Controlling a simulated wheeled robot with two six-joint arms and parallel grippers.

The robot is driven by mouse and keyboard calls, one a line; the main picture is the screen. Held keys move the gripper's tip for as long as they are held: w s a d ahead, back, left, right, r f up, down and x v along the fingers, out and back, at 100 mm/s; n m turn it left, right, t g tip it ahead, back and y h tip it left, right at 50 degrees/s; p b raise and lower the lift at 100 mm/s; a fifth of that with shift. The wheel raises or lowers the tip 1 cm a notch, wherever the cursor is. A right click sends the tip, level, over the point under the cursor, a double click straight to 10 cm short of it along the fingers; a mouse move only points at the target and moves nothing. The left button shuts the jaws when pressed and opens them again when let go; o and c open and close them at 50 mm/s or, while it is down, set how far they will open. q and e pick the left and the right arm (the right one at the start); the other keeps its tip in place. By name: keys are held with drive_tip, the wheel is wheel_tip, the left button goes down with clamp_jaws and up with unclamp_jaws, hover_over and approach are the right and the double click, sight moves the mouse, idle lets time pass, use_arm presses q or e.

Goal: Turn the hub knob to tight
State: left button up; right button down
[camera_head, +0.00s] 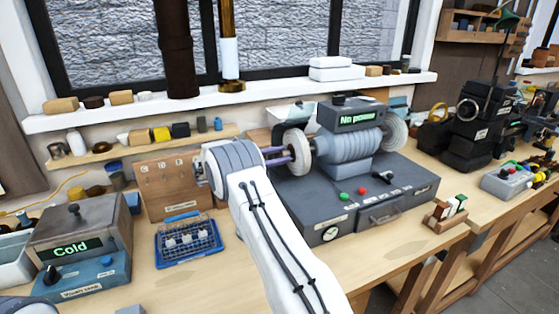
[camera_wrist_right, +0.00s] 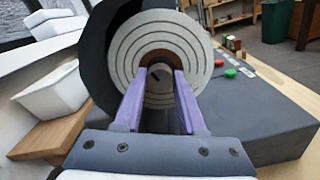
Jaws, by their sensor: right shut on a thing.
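The bench machine (camera_head: 350,172) is a dark grey box with a ribbed motor and a pale wheel on each side. Its display (camera_head: 357,117) reads "No power". My right gripper (camera_head: 288,155) reaches the hub of the left wheel (camera_head: 299,150) from the left. In the right wrist view, the two purple fingers of my right gripper (camera_wrist_right: 159,76) are shut on the grey hub knob (camera_wrist_right: 156,88) at the centre of the ringed wheel (camera_wrist_right: 192,52). A short dark mark shows on the knob's face. I cannot read a tight or loose label. My left gripper is not in view.
A blue wire basket (camera_head: 187,240) and a wooden board (camera_head: 174,185) stand left of my right arm. A heater box (camera_head: 85,235) reading "Cold" is farther left. A small wooden rack (camera_head: 445,214) stands at the right front. The front bench strip is mostly clear.

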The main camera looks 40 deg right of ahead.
drive_tip(key=m+b, duration=0.9)
drive_tip(key=b, duration=0.1)
drive_tip(key=m+b, duration=1)
drive_tip(key=b, duration=0.1)
drive_tip(key=shift+f+m+b, duration=0.2)
drive_tip(key=shift+m+b, duration=0.1)
drive_tip(key=shift+r+m+b, duration=0.15)
drive_tip(key=shift+m+b, duration=0.6)
drive_tip(key=shift+m, duration=0.75)
drive_tip(key=shift+c, duration=2.4)
unclamp_jaws()
drive_tip(key=shift+r, duration=0.1)
